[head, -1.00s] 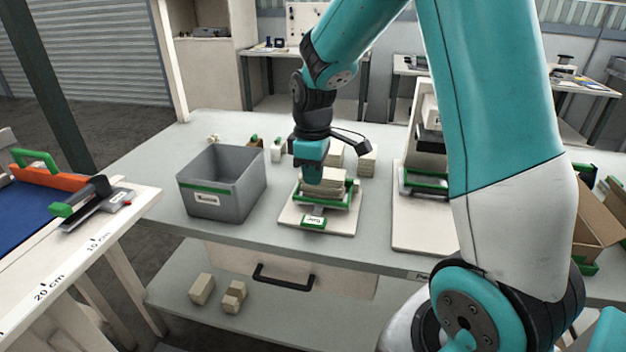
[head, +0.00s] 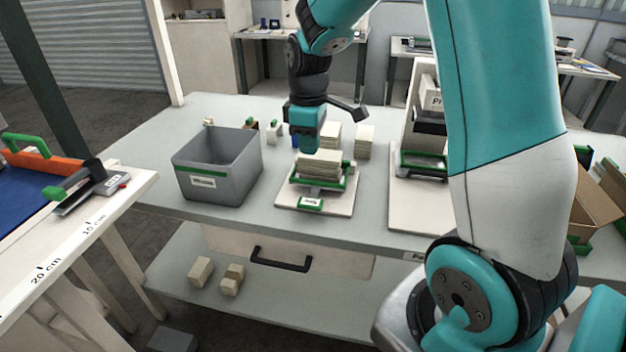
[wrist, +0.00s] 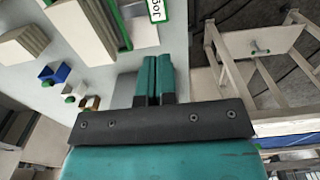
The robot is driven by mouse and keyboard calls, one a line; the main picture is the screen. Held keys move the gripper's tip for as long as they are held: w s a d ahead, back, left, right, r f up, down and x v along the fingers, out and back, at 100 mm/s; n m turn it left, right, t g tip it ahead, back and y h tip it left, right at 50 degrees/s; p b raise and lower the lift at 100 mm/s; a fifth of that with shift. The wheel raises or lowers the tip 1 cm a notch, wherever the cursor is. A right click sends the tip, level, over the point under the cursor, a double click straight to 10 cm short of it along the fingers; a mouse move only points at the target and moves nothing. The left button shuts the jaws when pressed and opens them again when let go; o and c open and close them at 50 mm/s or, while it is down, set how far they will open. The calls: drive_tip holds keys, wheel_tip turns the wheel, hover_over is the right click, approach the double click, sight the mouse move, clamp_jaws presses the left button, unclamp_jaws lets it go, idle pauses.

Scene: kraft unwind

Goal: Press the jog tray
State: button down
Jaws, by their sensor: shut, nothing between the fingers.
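The jog tray (head: 300,202) is a pale board with a green-edged holder and a green-framed label at its front, on the grey bench. A stack of kraft-coloured pieces (head: 320,164) lies in its holder. My gripper (head: 307,150) is shut and empty, just above the back left of the stack; a small gap seems to show, but I cannot tell exactly. In the wrist view my gripper's fingers (wrist: 156,75) are together, and the tray's label (wrist: 157,8) and part of its board (wrist: 144,32) show at the top edge.
A grey bin (head: 215,182) with a green stripe stands left of the tray. Pale stacks (head: 365,141) stand behind it. A taller white press-like stand (head: 418,205) is to the right.

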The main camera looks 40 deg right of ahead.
sight(309, 206)
idle(0.3)
wheel_tip(309, 206, down, 14)
drive_tip(key=shift+r+p, duration=0.1)
drive_tip(key=shift+p, duration=0.9)
wheel_tip(309, 206, down, 3)
drive_tip(key=shift+s+a+b, duration=0.1)
drive_tip(key=shift+b, duration=0.9)
drive_tip(key=shift+s, duration=0.2)
drive_tip(key=shift+a, duration=0.1)
drive_tip(key=shift+r+p, duration=0.45)
drive_tip(key=shift+p, duration=0.05)
wheel_tip(309, 206, up, 14)
drive_tip(key=p, duration=0.1)
drive_tip(key=shift+s+a, duration=0.25)
drive_tip(key=shift+a, duration=0.2)
